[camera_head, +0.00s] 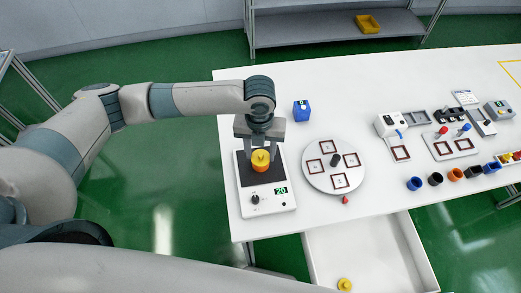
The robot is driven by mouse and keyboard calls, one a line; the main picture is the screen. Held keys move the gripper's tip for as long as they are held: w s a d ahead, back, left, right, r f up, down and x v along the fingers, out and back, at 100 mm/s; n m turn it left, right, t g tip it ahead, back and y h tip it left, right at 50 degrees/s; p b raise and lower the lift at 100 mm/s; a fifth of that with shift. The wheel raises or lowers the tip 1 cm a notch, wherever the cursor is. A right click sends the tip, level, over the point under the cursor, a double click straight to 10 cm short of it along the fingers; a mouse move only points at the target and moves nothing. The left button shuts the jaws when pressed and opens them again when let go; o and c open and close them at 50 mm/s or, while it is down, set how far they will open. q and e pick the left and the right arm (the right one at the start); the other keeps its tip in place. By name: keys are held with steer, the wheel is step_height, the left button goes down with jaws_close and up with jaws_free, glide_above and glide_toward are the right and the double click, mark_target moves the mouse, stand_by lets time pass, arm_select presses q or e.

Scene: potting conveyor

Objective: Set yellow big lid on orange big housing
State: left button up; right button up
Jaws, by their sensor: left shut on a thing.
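The yellow big lid (261,155) shows between the fingers of my left gripper (261,150), which points down and is shut on it. Directly under the lid is the orange big housing (261,167), on the dark plate of a white device (266,203) at the table's left end. The lid looks in line with the housing and at its top; whether it is fully seated I cannot tell. The fingers partly hide the lid's sides. My right gripper is not in view.
A round white turntable (313,180) with several framed squares stands right of the device. A blue block (301,111) sits behind. Several coloured cups (415,183) line the right front. An open white drawer (385,262) below holds a small yellow piece (345,284).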

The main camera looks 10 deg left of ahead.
arm_select(q)
steer(key=shift+f, duration=0.35)
stand_by(0.7)
steer(key=o, duration=1.1)
steer(key=shift+r, duration=0.15)
steer(key=shift+w+r, duration=0.1)
steer(key=shift+r, duration=0.4)
step_height(320, 180, up, 16)
steer(key=b, duration=0.5)
steer(key=shift+a, duration=0.1)
